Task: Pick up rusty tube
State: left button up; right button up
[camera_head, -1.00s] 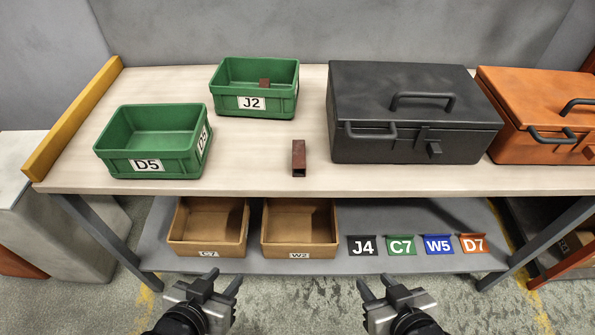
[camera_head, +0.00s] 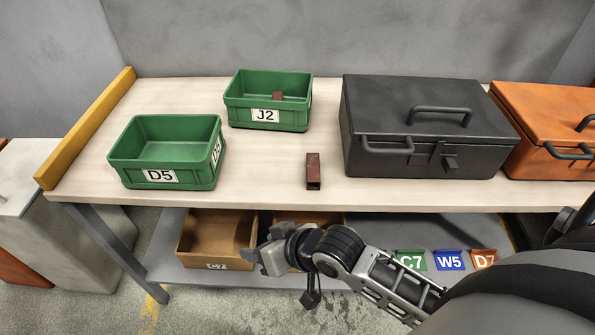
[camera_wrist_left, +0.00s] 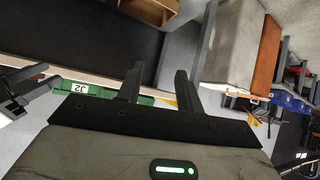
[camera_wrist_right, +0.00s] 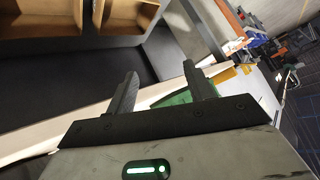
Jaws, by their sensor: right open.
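The rusty tube (camera_head: 313,172) is a short brown square tube with an open end facing me. The tube cannot be made out in either wrist view.
Green bins D5 (camera_head: 190,178) and J2 (camera_head: 265,128) stand left on the table (camera_head: 255,185); J2 holds a small rusty piece (camera_head: 277,96). A black toolbox (camera_head: 425,125) and an orange one (camera_head: 550,120) stand right. A brown bin (camera_head: 215,240) is on the lower shelf.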

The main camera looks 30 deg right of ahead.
jog(key=w+d+r+m+g, duration=0.1)
jog(key=w+d+r+g, duration=0.1)
jog(key=w+r, duration=0.3)
jog(key=m+g+h+b, duration=0.2)
jog(key=m+g+h, duration=0.1)
jog(key=m+h, duration=0.35)
send_near(313, 165)
jog(key=x, duration=0.2)
jog(key=b+x, duration=0.1)
jog(key=x, duration=0.1)
jog(key=shift+w+r, duration=0.1)
jog(key=shift+w, duration=0.1)
jog(key=shift+h, duration=0.25)
jog(key=shift+x, duration=2.75)
jog(key=shift+s+a, duration=0.1)
jog(key=shift+s, duration=0.1)
jog(key=shift+c, duration=0.3)
jog(key=c, duration=1.1)
